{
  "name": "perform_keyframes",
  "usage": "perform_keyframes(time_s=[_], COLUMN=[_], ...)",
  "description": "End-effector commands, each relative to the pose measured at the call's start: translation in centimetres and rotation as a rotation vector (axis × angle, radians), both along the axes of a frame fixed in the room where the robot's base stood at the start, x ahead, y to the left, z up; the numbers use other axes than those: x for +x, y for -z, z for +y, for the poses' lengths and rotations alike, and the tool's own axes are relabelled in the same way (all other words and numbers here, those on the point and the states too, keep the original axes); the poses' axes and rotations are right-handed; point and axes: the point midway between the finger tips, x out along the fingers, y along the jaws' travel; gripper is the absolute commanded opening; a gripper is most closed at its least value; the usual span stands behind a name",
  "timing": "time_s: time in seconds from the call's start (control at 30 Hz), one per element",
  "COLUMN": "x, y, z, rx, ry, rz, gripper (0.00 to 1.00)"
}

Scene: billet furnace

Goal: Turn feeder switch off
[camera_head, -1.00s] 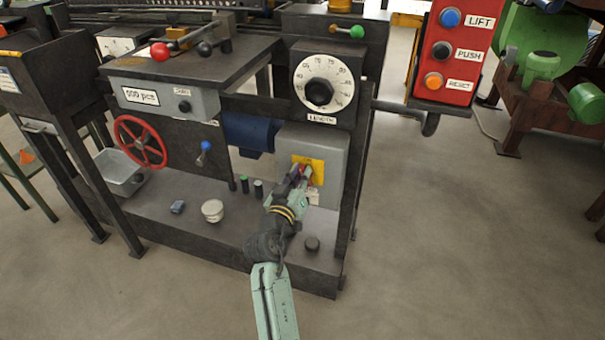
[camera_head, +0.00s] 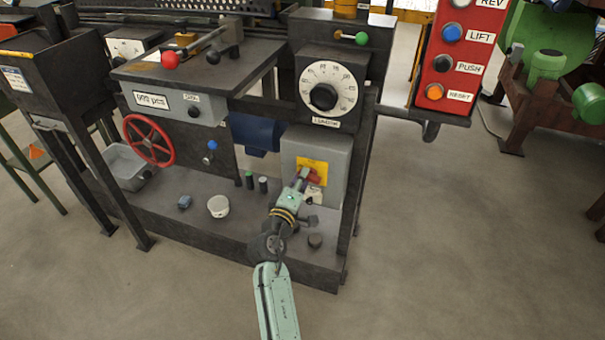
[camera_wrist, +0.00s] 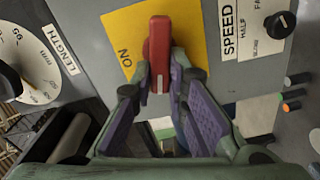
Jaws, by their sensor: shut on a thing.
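The feeder switch is a red handle (camera_wrist: 159,45) on a yellow plate (camera_wrist: 195,28) marked "ON" in the wrist view. In the head view the yellow plate (camera_head: 318,167) sits on the front of a grey box, with the red handle (camera_head: 314,178) partly hidden by my gripper. My gripper (camera_head: 303,180) reaches up to it from below. In the wrist view my gripper (camera_wrist: 160,85) has its fingertips closed on both sides of the handle's lower end. The handle's full tilt on the plate is hard to tell in the head view.
A length dial (camera_head: 324,97) is above the grey box (camera_head: 332,150). A red button panel (camera_head: 447,70) hangs to the right. A speed knob (camera_wrist: 280,24) is beside the plate. Open floor lies at front right.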

Motion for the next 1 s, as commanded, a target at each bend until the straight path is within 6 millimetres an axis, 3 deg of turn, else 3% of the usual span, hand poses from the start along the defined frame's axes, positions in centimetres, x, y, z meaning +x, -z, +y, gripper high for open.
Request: perform_keyframes(time_s=[0.4,1.0], x=[-0.01,-0.01], y=[0.41,0.6], z=[0.09,0.08], rx=[-0.226,-0.278], ry=[-0.001,-0.001], rz=[0.075,0.092], gripper=[0.0,0.0])
